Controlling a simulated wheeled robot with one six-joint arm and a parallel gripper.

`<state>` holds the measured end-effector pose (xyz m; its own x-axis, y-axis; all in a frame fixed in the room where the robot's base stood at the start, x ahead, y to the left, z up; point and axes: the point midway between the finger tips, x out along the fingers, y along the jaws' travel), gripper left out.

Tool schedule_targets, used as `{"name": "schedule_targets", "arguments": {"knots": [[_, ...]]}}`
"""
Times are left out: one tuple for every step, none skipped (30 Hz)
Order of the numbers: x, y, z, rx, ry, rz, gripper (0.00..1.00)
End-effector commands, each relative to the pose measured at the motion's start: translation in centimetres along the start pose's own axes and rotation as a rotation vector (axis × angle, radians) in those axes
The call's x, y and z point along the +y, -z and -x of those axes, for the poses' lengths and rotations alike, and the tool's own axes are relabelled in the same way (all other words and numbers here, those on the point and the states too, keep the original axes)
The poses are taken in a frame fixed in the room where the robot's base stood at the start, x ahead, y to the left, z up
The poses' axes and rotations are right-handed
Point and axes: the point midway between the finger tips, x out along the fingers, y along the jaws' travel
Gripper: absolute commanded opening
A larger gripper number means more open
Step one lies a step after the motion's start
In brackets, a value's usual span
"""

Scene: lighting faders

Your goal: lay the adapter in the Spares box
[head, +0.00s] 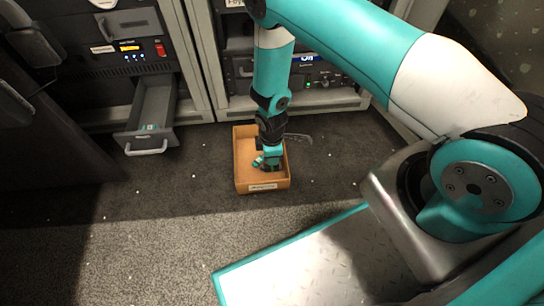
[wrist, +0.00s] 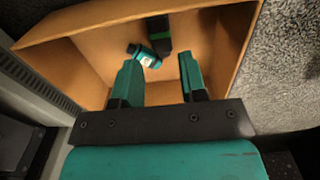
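The open-topped cardboard box (head: 243,178) stands on the floor with a small label on its front, too small to read. It also fills the top of the wrist view (wrist: 88,58). My gripper (head: 270,158) reaches down into the box. In the wrist view my gripper (wrist: 158,64) has its two teal fingers apart with nothing clasped between them. A small teal piece with a white label and dark end, seemingly the adapter (wrist: 146,57), lies in the box just beyond the fingertips. A dark piece with a green band (wrist: 159,38) is beside it, perhaps touching.
Equipment racks (head: 320,90) line the back. The box walls surround my fingers closely. Carpet (head: 150,205) left of the box is mostly clear.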

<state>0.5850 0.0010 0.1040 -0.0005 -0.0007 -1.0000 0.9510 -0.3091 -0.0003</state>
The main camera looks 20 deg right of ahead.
Motion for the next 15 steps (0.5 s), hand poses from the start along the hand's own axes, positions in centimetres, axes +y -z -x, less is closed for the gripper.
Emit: {"name": "schedule_targets", "arguments": {"knots": [[0.1, 0.0, 1.8, 0.001, -0.001, 0.0, 0.39], [0.0, 0.0, 2.3, 0.001, -0.001, 0.0, 0.39], [0.0, 0.0, 2.9, 0.0, 0.0, 0.0, 0.39], [0.0, 0.0, 3.3, 0.001, 0.0, 0.0, 0.39], [0.0, 0.0, 3.7, 0.001, -0.001, 0.0, 0.39], [0.0, 0.0, 4.1, 0.001, -0.001, 0.0, 0.39], [0.0, 0.0, 4.4, 0.001, 0.0, 0.0, 0.39], [0.0, 0.0, 4.6, 0.0, 0.0, 0.0, 0.39], [0.0, 0.0, 4.9, 0.001, 0.0, -0.001, 0.39], [0.1, 0.1, 5.2, 0.004, 0.0, -0.005, 0.39], [0.2, 0.3, 5.8, 0.008, -0.001, -0.011, 0.39], [0.5, 0.7, 6.7, 0.016, -0.002, -0.024, 0.39], [0.7, 1.0, 7.7, 0.023, 0.0, -0.038, 0.39], [0.9, 1.4, 8.9, 0.034, 0.001, -0.057, 0.39], [1.1, 2.0, 10.8, 0.05, 0.005, -0.086, 0.39]]}}
